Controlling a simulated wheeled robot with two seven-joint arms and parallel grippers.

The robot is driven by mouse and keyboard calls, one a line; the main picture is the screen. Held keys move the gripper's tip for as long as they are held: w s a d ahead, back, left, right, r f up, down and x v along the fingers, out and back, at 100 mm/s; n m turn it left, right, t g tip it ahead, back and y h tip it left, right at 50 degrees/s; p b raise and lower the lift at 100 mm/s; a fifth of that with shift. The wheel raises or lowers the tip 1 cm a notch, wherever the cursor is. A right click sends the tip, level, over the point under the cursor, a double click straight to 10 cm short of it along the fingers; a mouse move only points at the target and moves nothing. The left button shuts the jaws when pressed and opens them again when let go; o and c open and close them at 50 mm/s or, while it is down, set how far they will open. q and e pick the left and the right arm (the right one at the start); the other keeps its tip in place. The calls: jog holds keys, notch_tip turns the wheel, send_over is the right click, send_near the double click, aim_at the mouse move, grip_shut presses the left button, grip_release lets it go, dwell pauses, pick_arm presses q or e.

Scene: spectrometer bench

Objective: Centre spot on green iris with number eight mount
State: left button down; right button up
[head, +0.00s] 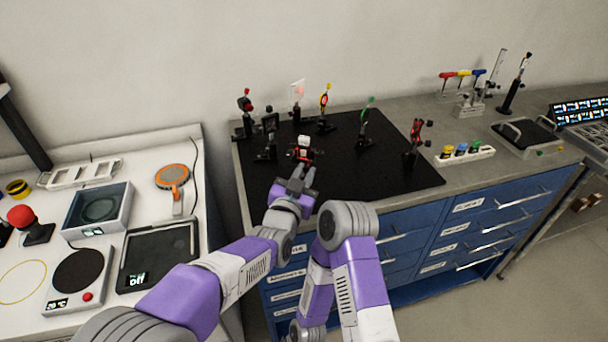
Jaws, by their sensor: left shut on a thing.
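The iris with a green top (365,120) stands upright on the right half of the black breadboard (340,176). My left gripper (302,174) is at the front middle of the board. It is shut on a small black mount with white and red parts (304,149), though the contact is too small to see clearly. Number labels on the mounts are not legible, so I cannot tell which is number eight. A pale card (298,92) at the back has a pinkish patch. No spot is discernible on the green iris. My right gripper is hidden or out of view.
Other mounts on the board include a yellow-topped one (325,105), a red-topped one (246,110) and a black-and-red one (415,140) at the right edge. Hex keys (462,74) stand behind right. A white side bench (140,150) holds instruments. The board's front right is clear.

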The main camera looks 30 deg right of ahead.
pick_arm(q)
jog(key=shift+f+n+b, duration=0.2)
jog(key=shift+n+b, duration=0.7)
jog(key=shift+b, duration=0.35)
jog(key=shift+r+n+b, duration=0.1)
jog(key=shift+n+b, duration=0.55)
jog(key=shift+n, duration=0.25)
jog(key=shift+r, duration=0.1)
jog(key=c, duration=1.1)
grip_release()
jog(key=shift+o, duration=0.2)
jog(key=shift+a, duration=0.1)
jog(key=v, duration=0.7)
jog(key=shift+s+p, duration=0.15)
jog(key=shift+p, duration=0.2)
